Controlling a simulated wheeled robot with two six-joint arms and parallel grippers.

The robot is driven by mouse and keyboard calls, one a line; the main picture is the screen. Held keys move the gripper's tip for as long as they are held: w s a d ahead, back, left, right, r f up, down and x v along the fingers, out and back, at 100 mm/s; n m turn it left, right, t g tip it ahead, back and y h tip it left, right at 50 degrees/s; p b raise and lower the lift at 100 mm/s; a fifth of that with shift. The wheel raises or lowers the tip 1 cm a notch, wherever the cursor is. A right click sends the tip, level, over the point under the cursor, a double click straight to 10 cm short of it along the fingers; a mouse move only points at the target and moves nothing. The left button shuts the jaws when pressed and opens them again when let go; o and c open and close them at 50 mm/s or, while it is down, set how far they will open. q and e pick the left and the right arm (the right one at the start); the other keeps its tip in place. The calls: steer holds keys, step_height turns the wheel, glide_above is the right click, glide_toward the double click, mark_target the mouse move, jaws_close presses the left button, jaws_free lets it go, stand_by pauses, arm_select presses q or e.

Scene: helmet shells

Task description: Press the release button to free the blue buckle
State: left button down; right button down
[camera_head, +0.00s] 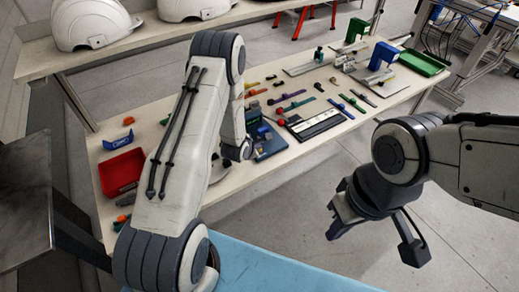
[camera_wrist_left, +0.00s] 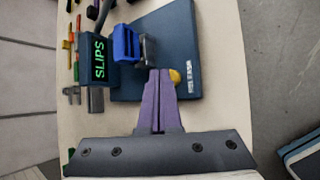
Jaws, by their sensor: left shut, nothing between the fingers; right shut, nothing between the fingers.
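In the left wrist view, the blue buckle (camera_wrist_left: 127,44) sits in a grey holder on a dark blue test base (camera_wrist_left: 185,35). A yellow button (camera_wrist_left: 175,76) shows just right of my left gripper's purple fingertips (camera_wrist_left: 160,74), partly covered by them. I cannot tell whether they touch it. The left fingers are together with nothing between them. In the head view, the base (camera_head: 273,147) is partly hidden behind my left arm. My right gripper (camera_head: 343,208) is shut and empty, over the floor in front of the table.
A red bin (camera_head: 122,173) stands at the table's left. Several straps and small parts (camera_head: 290,95) lie behind the base. A black-and-white board (camera_head: 318,122) lies to its right. Helmet shells (camera_head: 92,22) stand on the back shelf. A green tray (camera_head: 422,62) is at the far right.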

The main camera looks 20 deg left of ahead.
arm_select(q)
steer(key=shift+f, duration=0.25)
stand_by(0.4)
steer(key=shift+r+p, duration=0.5)
steer(key=shift+r, duration=0.4)
steer(key=shift+r, duration=0.1)
step_height(320, 180, up, 5)
steer(key=p, duration=0.3)
steer(key=shift+p, duration=0.35)
